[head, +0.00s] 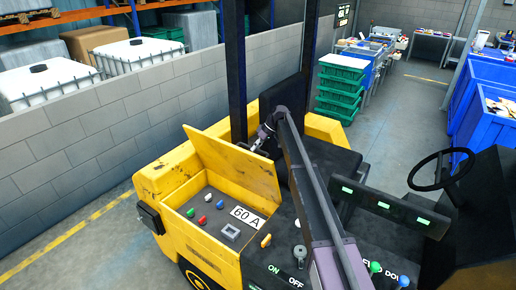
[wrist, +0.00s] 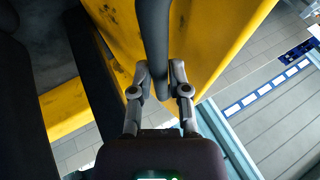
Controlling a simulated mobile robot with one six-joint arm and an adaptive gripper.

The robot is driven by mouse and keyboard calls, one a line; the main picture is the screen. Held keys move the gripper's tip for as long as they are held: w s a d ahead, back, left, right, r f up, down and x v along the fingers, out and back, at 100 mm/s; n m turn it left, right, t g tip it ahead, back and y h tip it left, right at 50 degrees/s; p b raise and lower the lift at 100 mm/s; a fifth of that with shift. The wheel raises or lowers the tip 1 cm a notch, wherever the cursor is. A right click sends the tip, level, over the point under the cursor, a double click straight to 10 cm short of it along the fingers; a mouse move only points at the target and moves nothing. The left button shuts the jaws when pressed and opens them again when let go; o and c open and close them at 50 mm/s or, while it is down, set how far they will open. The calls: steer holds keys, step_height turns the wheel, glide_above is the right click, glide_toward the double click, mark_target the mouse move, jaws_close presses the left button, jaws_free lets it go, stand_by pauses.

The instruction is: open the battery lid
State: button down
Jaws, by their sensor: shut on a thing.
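The yellow battery lid (head: 235,165) of the forklift stands raised and tilted, with the compartment (head: 225,225) open in front of it. In the wrist view the lid (wrist: 205,45) is a worn yellow panel with a dark bar handle (wrist: 153,30) across it. My gripper (wrist: 163,75) has its two fingers on either side of this handle, shut on it. In the head view my gripper (head: 262,136) is at the lid's upper right edge, partly hidden by my arm.
The compartment holds coloured knobs and a "60 A" label (head: 247,217). A seat (head: 325,150), a steering wheel (head: 440,170) and a lit-button panel (head: 385,205) lie to the right. A block wall (head: 90,135) runs behind on the left. Green crates (head: 340,88) stand farther back.

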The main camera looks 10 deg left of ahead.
steer(key=w+d, duration=0.2)
steer(key=w, duration=0.5)
steer(key=shift+w+d, duration=0.15)
steer(key=shift+d, duration=0.2)
steer(key=c, duration=0.8)
jaws_free()
steer(key=shift+f, duration=0.1)
steer(key=shift+o, duration=1)
steer(key=shift+w+f, duration=0.1)
